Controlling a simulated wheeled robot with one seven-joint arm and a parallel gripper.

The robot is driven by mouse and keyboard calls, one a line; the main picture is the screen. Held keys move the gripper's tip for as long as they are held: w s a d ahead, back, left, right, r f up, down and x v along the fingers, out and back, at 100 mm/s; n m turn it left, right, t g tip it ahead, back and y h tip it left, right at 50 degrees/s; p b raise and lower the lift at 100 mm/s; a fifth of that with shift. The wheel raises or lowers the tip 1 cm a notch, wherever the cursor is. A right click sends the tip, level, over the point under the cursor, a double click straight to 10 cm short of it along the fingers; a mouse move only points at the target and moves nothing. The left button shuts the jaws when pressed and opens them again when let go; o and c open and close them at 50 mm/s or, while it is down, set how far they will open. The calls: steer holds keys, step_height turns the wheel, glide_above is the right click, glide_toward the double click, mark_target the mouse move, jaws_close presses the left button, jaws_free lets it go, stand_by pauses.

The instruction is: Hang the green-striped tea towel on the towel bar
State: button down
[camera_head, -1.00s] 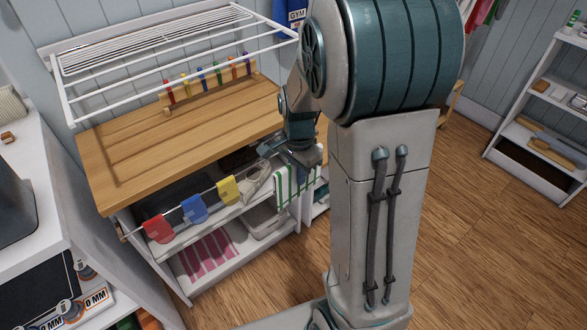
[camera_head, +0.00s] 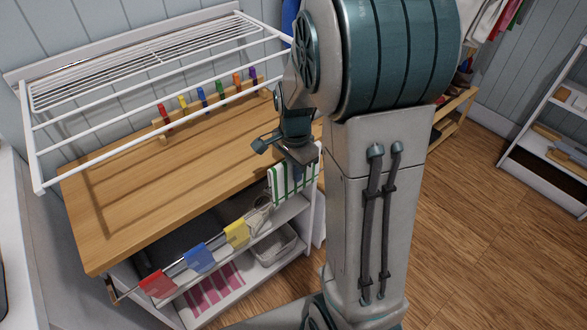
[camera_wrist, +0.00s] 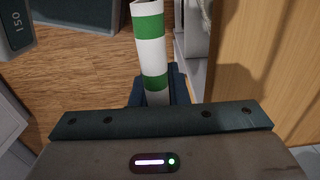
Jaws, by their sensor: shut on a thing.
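My gripper (camera_head: 297,160) is shut on the green-striped tea towel (camera_head: 285,188), which hangs down from it. The towel is white with green stripes, and its right side is partly hidden by my arm. In the wrist view the towel (camera_wrist: 150,48) comes out from between the dark fingers (camera_wrist: 158,90). The towel bar (camera_head: 217,240) runs along the front of the wooden-topped bench, below the top. Red (camera_head: 157,284), blue (camera_head: 199,258) and yellow (camera_head: 237,233) cloths hang on it. The towel is near the bar's right end; I cannot tell whether they touch.
The wooden bench top (camera_head: 150,180) lies left of my gripper. A white drying rack (camera_head: 150,70) juts over it, with a row of coloured pegs (camera_head: 205,105) behind. Shelves under the bench hold a pink-striped cloth (camera_head: 215,290) and a basket (camera_head: 275,245). Floor (camera_head: 470,240) to the right is clear.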

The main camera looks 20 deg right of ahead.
mark_target(294, 186)
steer(key=shift+f+b, duration=0.45)
steer(key=shift+f, duration=0.55)
stand_by(0.4)
steer(key=shift+f+b, duration=1.5)
steer(key=shift+f, duration=0.7)
steer(key=c, duration=1.3)
jaws_free()
